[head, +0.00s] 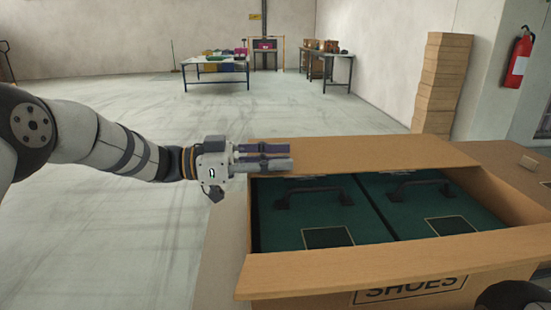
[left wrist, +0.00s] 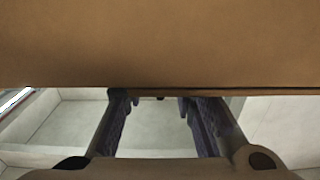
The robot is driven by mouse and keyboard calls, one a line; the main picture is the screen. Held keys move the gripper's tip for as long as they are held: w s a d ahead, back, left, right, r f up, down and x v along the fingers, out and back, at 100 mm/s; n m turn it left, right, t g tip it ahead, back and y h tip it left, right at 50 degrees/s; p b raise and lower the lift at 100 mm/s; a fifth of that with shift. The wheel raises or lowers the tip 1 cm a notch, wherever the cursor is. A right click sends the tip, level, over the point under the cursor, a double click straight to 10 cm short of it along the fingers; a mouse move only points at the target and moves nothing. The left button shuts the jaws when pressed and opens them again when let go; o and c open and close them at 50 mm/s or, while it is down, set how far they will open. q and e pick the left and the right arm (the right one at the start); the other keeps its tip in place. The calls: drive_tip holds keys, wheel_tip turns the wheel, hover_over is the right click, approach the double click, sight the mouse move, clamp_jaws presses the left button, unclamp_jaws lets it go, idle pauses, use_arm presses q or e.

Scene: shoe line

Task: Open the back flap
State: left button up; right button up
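The open-topped cardboard shoe carton stands at the right in the head view, with SHOES printed on its front wall (head: 410,289). Its back flap (head: 370,153) runs along the far side of the opening; its exact tilt is hard to tell. My left gripper (head: 291,158) reaches in from the left, with its fingers at the left end of the back flap. In the left wrist view the fingers are apart with nothing between them, and a brown cardboard panel (left wrist: 160,45) spans the view just beyond the fingertips. I cannot tell whether they touch it.
Two green boxes with dark handles (head: 310,192) (head: 420,185) fill the carton. The front flap (head: 380,265) lies outward, and another flap (head: 222,255) spreads to the left. A stack of flat cartons (head: 442,85) stands behind. Floor to the left is clear.

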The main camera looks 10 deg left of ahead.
use_arm(q)
clamp_jaws()
drive_tip(key=shift+r, duration=0.1)
drive_tip(key=shift+w+r+n, duration=0.1)
drive_tip(key=shift+r+n, duration=0.3)
drive_tip(key=shift+r, duration=0.1)
drive_tip(key=r+n, duration=0.1)
drive_tip(key=w+r+n, duration=0.1)
drive_tip(key=r, duration=0.1)
drive_tip(key=w+r+n, duration=0.1)
drive_tip(key=r+n, duration=0.1)
drive_tip(key=shift+w+a, duration=0.2)
drive_tip(key=shift+a, duration=0.05)
drive_tip(key=shift+w+a+r+n+b, duration=0.1)
drive_tip(key=shift+w+r+n+b, duration=0.25)
drive_tip(key=shift+w+r+n, duration=0.2)
drive_tip(key=shift+w+a+r+b, duration=0.1)
drive_tip(key=shift+w+r+b, duration=0.15)
drive_tip(key=shift+r, duration=0.25)
drive_tip(key=shift+w+a+r+b, duration=0.1)
drive_tip(key=shift+w+r+b, duration=0.1)
drive_tip(key=shift+r, duration=0.25)
use_arm(e)
drive_tip(key=shift+s+x, duration=0.2)
drive_tip(key=shift+x, duration=0.75)
